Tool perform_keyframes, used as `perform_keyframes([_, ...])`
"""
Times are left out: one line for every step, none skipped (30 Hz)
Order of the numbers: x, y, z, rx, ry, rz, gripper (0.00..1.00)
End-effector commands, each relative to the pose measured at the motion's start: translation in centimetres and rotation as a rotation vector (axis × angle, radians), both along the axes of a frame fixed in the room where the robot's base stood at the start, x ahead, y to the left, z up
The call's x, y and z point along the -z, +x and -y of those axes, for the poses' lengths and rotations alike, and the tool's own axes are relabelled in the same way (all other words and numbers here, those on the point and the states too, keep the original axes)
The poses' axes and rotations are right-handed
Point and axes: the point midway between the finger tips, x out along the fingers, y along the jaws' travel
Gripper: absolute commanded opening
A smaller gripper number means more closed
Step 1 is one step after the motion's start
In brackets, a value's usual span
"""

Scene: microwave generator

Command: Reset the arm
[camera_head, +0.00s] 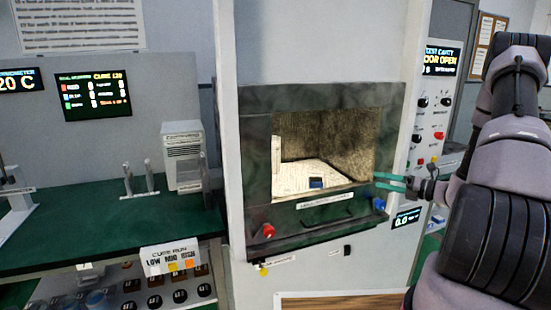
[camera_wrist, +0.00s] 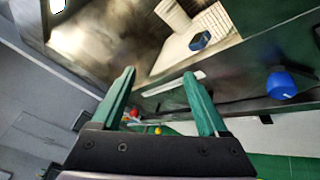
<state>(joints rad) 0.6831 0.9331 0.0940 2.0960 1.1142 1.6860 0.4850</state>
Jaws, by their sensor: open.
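My gripper (camera_head: 390,182) is at the right edge of the microwave cavity opening in the head view, with teal fingers pointing left. In the wrist view my gripper (camera_wrist: 160,88) shows two teal fingers spread apart with nothing between them. The test cavity (camera_head: 345,135) is open, with a light floor and a small dark blue block (camera_head: 316,183) on it. The block also shows in the wrist view (camera_wrist: 200,41). My arm comes in from the right side of the head view.
A red knob (camera_head: 268,230) and a blue knob (camera_head: 379,204) sit on the front frame below the opening. A control panel (camera_head: 432,120) reading "door open" stands close behind my gripper. A green bench (camera_head: 110,225) with a white box (camera_head: 182,155) is at left.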

Motion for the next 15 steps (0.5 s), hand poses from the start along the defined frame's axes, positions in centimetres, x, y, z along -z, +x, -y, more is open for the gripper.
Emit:
perform_keyframes([-2.4,-0.3,-1.6,-0.076,-0.077,0.049,0.77])
perform_keyframes([-3.6,-0.7,-2.6,-0.124,-0.123,0.077,0.77])
perform_keyframes([-5.0,-1.3,-3.8,-0.183,-0.183,0.113,0.77])
perform_keyframes([-6.0,-1.7,-4.6,-0.229,-0.229,0.142,0.77])
perform_keyframes([-7.0,-2.2,-5.4,-0.272,-0.276,0.172,0.77])
perform_keyframes([-8.3,-3.0,-6.5,-0.331,-0.336,0.211,0.77])
perform_keyframes([-9.2,-3.6,-7.2,-0.374,-0.382,0.243,0.77])
perform_keyframes([-10.1,-4.2,-8.0,-0.417,-0.428,0.275,0.77])
perform_keyframes([-11.2,-5.1,-8.9,-0.473,-0.488,0.316,0.77])
perform_keyframes([-12.0,-5.8,-9.5,-0.516,-0.535,0.349,0.77])
perform_keyframes([-12.8,-6.5,-10.1,-0.557,-0.581,0.382,0.77])
perform_keyframes([-13.8,-7.4,-10.9,-0.611,-0.641,0.427,0.77])
perform_keyframes([-14.5,-8.2,-11.4,-0.653,-0.687,0.461,0.77])
perform_keyframes([-15.2,-8.9,-11.9,-0.691,-0.733,0.496,0.77])
perform_keyframes([-16.1,-9.9,-12.4,-0.744,-0.794,0.543,0.77])
